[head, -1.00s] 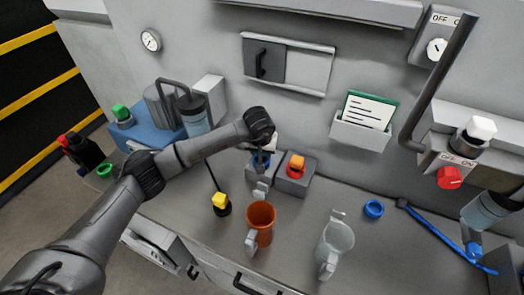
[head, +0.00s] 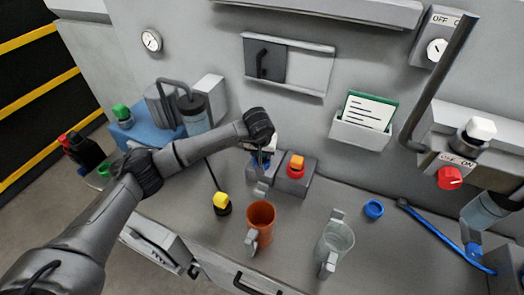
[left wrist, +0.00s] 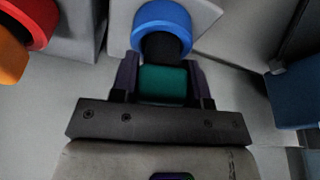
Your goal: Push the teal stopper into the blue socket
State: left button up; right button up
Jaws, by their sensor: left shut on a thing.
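My left gripper (left wrist: 163,78) is shut on the teal stopper (left wrist: 163,84), whose teal grip shows between the two fingers in the left wrist view. The stopper's black end (left wrist: 166,47) lies at the opening of the blue socket (left wrist: 172,14), a blue ring on a grey block. It overlaps the ring's near side; how deep it sits I cannot tell. In the head view my left gripper (head: 262,160) is over the left socket block, and the arm largely hides the stopper and socket. My right gripper is not in view.
Right beside it stands a block with a red socket and orange stopper (head: 296,163). A yellow-topped stopper (head: 221,202), an orange mug (head: 260,220), a clear mug (head: 335,245) and a loose blue ring (head: 374,209) stand in front. A blue tray (head: 150,137) is at left.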

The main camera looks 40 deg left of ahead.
pick_arm(q)
jog(key=shift+f, duration=0.15)
jog(key=shift+f, duration=0.15)
dwell(0.4)
jog(key=shift+w+d+r, duration=0.1)
jog(key=shift+w+r, duration=0.1)
jog(key=shift+r, duration=0.15)
jog(key=shift+f, duration=0.2)
dwell(0.3)
jog(key=shift+f+b, duration=0.15)
jog(key=shift+b, duration=0.15)
jog(key=shift+s+a+r, duration=0.1)
jog(key=shift+a+r, duration=0.1)
jog(key=shift+r, duration=0.05)
dwell(0.4)
